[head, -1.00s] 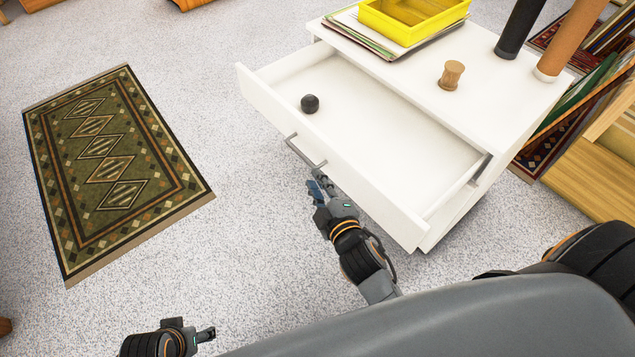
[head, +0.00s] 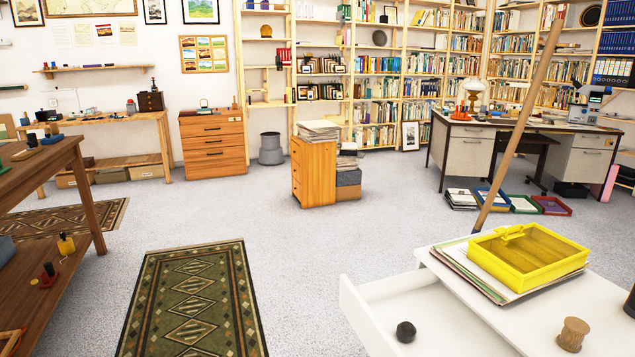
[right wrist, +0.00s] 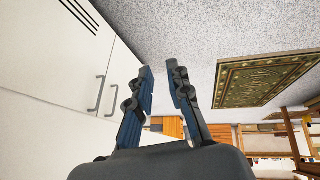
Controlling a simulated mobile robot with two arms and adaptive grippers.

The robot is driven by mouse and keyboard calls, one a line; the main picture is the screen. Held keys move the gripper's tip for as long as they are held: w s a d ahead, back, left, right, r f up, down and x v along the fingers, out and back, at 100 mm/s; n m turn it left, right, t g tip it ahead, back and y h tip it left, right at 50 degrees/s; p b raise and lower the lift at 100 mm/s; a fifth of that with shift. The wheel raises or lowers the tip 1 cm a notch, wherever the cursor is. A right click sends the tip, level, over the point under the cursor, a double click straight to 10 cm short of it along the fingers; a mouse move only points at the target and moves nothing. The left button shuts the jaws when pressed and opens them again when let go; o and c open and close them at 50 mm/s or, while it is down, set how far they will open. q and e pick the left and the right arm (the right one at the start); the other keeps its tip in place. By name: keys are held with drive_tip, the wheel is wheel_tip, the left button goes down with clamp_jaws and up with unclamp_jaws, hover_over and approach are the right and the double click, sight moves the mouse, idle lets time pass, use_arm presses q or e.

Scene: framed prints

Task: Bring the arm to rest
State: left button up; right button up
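My right gripper (right wrist: 160,72) shows in the right wrist view with its two dark blue fingers apart and nothing between them. It is beside the white cabinet (right wrist: 60,75), whose front has two bar handles (right wrist: 106,96); no contact shows. In the head view the white cabinet's top (head: 540,322) is at the lower right, and its drawer (head: 372,312) stands pulled open. A dark ball (head: 405,332) lies in the drawer. Neither gripper shows in the head view now, and my left gripper is out of sight.
A yellow tray (head: 527,262) on papers (head: 470,272) and a wooden spool (head: 572,335) are on the cabinet top. A patterned rug (head: 195,300) lies on the floor. A wooden table (head: 75,200) stands at left and a desk (head: 467,150) at back right.

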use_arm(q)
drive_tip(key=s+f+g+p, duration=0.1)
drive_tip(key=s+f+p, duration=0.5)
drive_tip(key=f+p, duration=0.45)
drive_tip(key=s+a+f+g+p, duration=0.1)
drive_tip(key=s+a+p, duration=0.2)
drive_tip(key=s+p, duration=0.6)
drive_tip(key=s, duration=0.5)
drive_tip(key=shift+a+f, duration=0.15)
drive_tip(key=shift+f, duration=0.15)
use_arm(e)
drive_tip(key=s+d+f+g, duration=0.1)
drive_tip(key=s+f, duration=0.3)
drive_tip(key=s, duration=0.4)
drive_tip(key=s+d+f+g, duration=0.1)
drive_tip(key=s+f+g, duration=0.1)
drive_tip(key=s+f, duration=0.3)
drive_tip(key=s+f+m+g, duration=0.1)
drive_tip(key=s+f, duration=0.3)
drive_tip(key=s, duration=0.9)
drive_tip(key=shift+d+f+g+y, duration=0.3)
drive_tip(key=shift+d+g, duration=0.1)
drive_tip(key=shift+g, duration=0.1)
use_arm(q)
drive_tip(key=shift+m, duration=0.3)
